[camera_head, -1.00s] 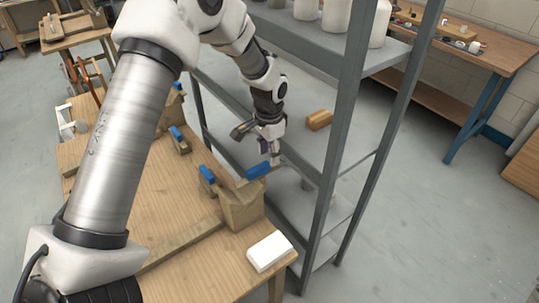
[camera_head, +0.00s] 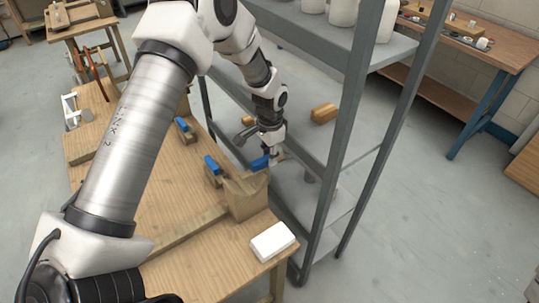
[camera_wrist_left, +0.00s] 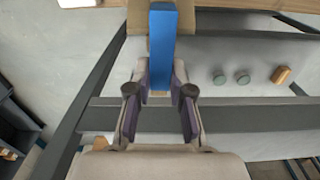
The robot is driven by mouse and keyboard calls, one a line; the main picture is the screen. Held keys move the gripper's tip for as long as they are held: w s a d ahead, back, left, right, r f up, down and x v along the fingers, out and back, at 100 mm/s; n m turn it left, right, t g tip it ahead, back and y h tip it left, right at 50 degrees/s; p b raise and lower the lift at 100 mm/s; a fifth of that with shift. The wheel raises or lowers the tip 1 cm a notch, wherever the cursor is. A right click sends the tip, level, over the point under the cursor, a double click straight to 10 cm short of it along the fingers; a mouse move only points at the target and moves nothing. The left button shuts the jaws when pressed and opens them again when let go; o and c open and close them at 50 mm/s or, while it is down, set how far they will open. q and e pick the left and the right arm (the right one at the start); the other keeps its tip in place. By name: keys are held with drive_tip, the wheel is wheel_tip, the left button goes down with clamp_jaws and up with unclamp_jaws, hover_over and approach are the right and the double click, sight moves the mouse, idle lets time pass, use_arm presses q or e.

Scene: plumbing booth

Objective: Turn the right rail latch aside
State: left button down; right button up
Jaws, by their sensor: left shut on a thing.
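The right rail latch, a blue bar (camera_head: 260,163), sits on top of the wooden block (camera_head: 247,196) at the bench's right edge. In the left wrist view the blue latch (camera_wrist_left: 163,45) runs straight down from the top, its near end between my fingers. My left gripper (camera_head: 273,154) is at the latch's outer end, beside the shelf rack. In the wrist view the left gripper (camera_wrist_left: 160,83) has its dark finger pads on both sides of the bar, shut on it. My right gripper is not in view.
Two more blue latches (camera_head: 212,165) (camera_head: 183,125) stand further left on the bench (camera_head: 190,260). A white block (camera_head: 272,241) lies at the bench's front right corner. The grey metal rack (camera_head: 332,150) stands close on the right of my left gripper.

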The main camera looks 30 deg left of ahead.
sight(268, 167)
use_arm(q)
drive_tip(key=shift+s+d+f, duration=0.1)
drive_tip(key=shift+f, duration=0.05)
drive_tip(key=shift+s+d+f+m+p, duration=0.15)
drive_tip(key=shift+s+m+p, duration=0.3)
drive_tip(key=shift+m, duration=2.4)
drive_tip(key=shift+s+d+m+p, duration=0.3)
drive_tip(key=shift+s+m, duration=0.4)
drive_tip(key=shift+m, duration=2.2)
drive_tip(key=shift+s+d+f+m+p, duration=0.15)
drive_tip(key=shift+s+m+p, duration=0.3)
drive_tip(key=shift+m, duration=2.4)
drive_tip(key=shift+s+r, duration=0.1)
drive_tip(key=shift+s, duration=0.05)
drive_tip(key=c, duration=1)
unclamp_jaws()
drive_tip(key=shift+c, duration=0.2)
drive_tip(key=shift+w+d+r, duration=0.1)
drive_tip(key=shift+w, duration=0.1)
